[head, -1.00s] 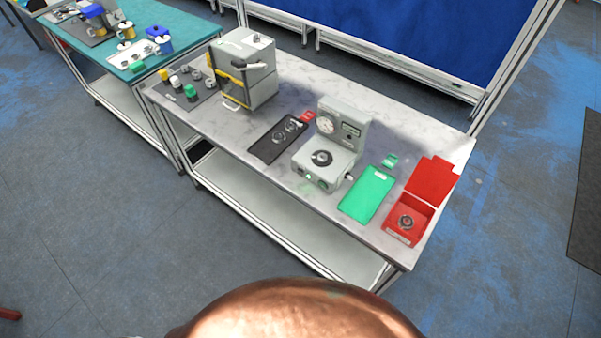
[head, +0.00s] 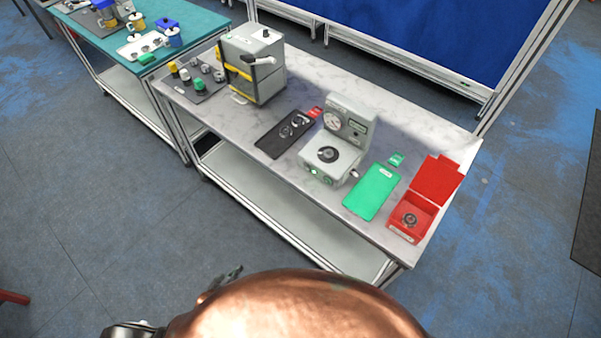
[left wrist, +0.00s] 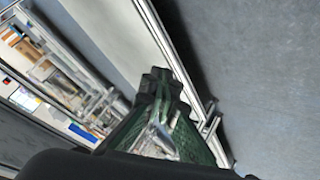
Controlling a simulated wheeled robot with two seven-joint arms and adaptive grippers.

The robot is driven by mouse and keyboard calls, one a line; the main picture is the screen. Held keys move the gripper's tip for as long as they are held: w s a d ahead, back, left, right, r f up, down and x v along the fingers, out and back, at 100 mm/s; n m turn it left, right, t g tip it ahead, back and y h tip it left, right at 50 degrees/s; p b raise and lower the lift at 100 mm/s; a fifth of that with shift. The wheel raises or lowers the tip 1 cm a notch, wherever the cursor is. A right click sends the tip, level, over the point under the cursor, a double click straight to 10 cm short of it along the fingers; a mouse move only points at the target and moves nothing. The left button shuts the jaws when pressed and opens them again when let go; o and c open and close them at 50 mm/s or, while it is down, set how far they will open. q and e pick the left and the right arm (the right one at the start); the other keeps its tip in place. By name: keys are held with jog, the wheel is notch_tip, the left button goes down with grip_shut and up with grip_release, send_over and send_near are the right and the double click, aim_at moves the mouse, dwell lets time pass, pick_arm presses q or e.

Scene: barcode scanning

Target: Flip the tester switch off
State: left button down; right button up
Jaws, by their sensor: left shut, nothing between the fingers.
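The grey tester (head: 350,122) stands on the marble-topped bench (head: 400,110), with a round dial gauge on its upright back and a dark round seat on its base. A green light shows on its front face. A small pale knob or lever (head: 354,174) sticks out at its lower right side; I cannot tell its switch position. My left gripper (head: 232,273) shows at the bottom, partly hidden by my copper-coloured body, well short of the bench and apart from the tester. In the left wrist view its dark green fingers (left wrist: 165,95) are shut and empty. My right gripper is out of view.
A green mat (head: 371,192) and an open red box (head: 411,219) holding a ring part lie right of the tester. A black tray (head: 273,143) with rings lies left. A grey cabinet (head: 268,75) stands farther left. Floor in front is clear.

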aim_at(306, 167)
pick_arm(q)
jog(key=w+d+r+n+t+h, duration=0.25)
jog(key=w+d+r, duration=0.25)
jog(key=w+r, duration=0.55)
jog(key=w+d+r+n+t+h, duration=0.1)
jog(key=d+r, duration=0.3)
jog(key=r, duration=0.5)
jog(key=w+d+r+n+t+h+p, duration=0.1)
jog(key=d+r+n+t+h, duration=0.1)
jog(key=r, duration=0.8)
jog(key=w+d+r+n+t+h, duration=0.1)
jog(key=d+r+n+h, duration=0.1)
jog(key=d+r, duration=0.4)
notch_tip(306, 167, up, 4)
jog(key=shift+w+d+f+h, duration=0.15)
jog(key=shift+w+d+h, duration=0.15)
jog(key=shift+h, duration=0.35)
jog(key=shift+t, duration=0.25)
jog(key=p+x, duration=0.2)
jog(key=x, duration=1.2)
jog(key=shift+p, duration=0.35)
